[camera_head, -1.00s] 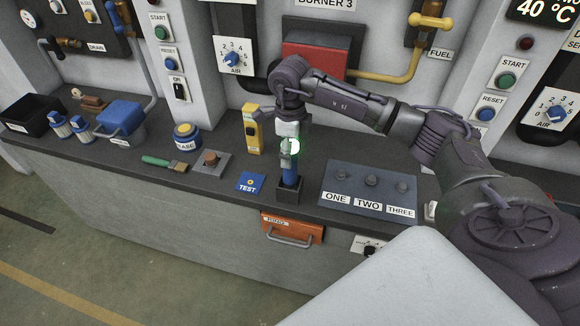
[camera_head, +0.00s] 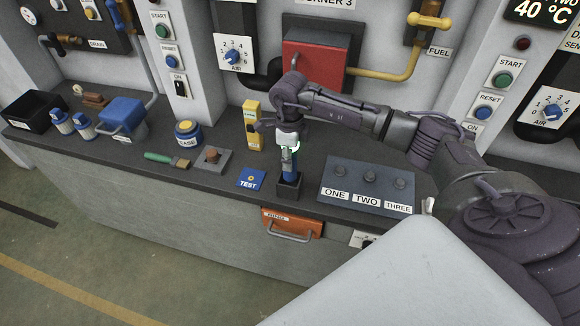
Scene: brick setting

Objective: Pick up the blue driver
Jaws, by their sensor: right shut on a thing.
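The blue driver (camera_head: 290,172) stands upright with its lower end inside a small black holder (camera_head: 288,191) near the front edge of the counter. My right gripper (camera_head: 288,148) comes down from above and is shut on the upper part of the driver. The gripper hides the driver's top, and the holder hides its bottom. My left gripper is not in view.
A grey panel labelled ONE, TWO, THREE (camera_head: 345,180) lies right of the holder, and a blue TEST plate (camera_head: 252,179) lies left. A yellow device (camera_head: 252,125) stands behind. A green-handled brush (camera_head: 168,159) lies farther left. An orange drawer (camera_head: 292,222) is below.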

